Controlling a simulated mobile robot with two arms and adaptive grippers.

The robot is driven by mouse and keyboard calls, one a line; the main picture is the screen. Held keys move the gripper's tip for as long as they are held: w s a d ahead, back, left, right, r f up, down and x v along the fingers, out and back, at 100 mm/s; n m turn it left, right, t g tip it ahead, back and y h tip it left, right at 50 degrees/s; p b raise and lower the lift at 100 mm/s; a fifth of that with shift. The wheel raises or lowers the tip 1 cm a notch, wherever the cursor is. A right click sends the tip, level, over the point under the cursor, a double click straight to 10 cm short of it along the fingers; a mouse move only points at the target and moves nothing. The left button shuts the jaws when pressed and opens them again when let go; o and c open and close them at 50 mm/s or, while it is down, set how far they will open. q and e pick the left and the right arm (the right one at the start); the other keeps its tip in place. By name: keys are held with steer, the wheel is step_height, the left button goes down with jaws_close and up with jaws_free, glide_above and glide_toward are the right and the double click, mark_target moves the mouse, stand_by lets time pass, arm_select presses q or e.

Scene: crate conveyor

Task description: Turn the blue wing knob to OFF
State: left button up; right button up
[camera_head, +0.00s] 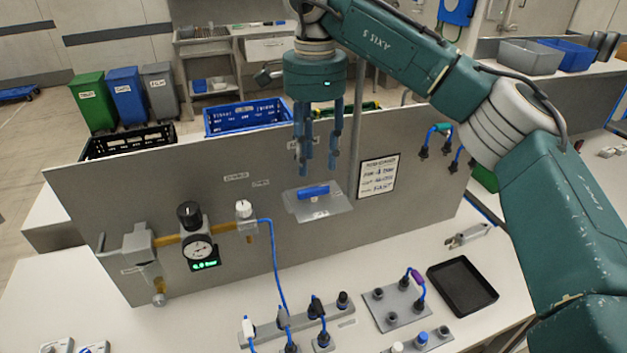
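The blue wing knob (313,191) is a short blue bar lying roughly level across a grey plate on the upright grey panel. Any OFF mark beside it is too small to read. My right gripper (318,165) comes down from above, its dark blue fingers pointing down just over the knob. The fingers stand apart with a gap between them, and nothing shows in it. The fingertips look close to the knob, but I cannot tell the exact distance in depth. My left gripper is not in view.
A pressure gauge with a black knob (189,215) and a white-topped valve (244,209) are left on the panel (230,265). Blue hoses and connectors stand on the bench in front. A black tray (463,287) lies at right. Crates (245,117) stand behind the panel.

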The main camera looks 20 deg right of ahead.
mark_target(314, 189)
step_height(314, 189, down, 5)
steer(key=shift+w+p, duration=0.15)
steer(key=shift+p, duration=0.55)
steer(key=shift+f+p, duration=0.35)
steer(key=shift+f, duration=0.9)
steer(key=shift+c, duration=1)
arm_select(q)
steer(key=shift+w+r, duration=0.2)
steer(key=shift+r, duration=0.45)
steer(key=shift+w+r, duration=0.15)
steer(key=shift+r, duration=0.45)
arm_select(e)
jaws_close()
